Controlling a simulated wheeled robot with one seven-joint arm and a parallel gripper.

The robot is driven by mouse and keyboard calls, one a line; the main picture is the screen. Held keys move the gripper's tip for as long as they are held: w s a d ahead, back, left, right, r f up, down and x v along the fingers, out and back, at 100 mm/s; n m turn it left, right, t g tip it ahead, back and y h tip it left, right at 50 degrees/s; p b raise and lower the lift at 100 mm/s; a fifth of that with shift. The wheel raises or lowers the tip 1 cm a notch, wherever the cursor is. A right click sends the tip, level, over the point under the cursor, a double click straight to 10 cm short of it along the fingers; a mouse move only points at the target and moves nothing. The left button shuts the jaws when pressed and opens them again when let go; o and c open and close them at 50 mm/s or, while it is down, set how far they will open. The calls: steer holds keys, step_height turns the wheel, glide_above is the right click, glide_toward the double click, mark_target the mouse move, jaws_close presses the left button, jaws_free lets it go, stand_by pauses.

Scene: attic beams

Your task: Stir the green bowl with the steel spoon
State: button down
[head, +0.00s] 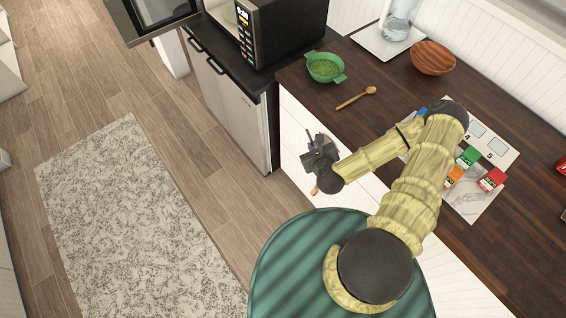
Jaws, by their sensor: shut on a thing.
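The green bowl (325,68) stands upright on the dark wooden counter, near its left end. It has two side handles and green contents. My gripper (311,145) is in front of the counter's edge, below the bowl in the picture and apart from it. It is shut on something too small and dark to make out. I cannot see a steel spoon clearly anywhere. A wooden spoon (357,97) lies on the counter between the bowl and my arm.
A brown wooden bowl (433,57) and a glass jug (399,20) stand at the back. A black microwave (283,30) is left of the green bowl. Small coloured boxes (468,157) sit beside my arm. Counter around the wooden spoon is clear.

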steer(key=s+a+f+n+g+y+p, duration=0.1)
steer(key=s+a+f+n+g+p, duration=0.1)
steer(key=s+a+f+n+g, duration=0.25)
steer(key=s+a+r+m+g+h, duration=0.1)
steer(key=s+a+r+m+g, duration=0.1)
steer(key=a+r+g, duration=0.4)
steer(key=shift+s+a+r+m+g+h+p, duration=0.15)
steer(key=shift+s+r+m+g+h+p, duration=0.15)
steer(key=shift+m+g+h+p, duration=0.35)
steer(key=shift+w+y, duration=0.1)
steer(key=shift+y, duration=0.15)
stand_by(0.3)
stand_by(0.4)
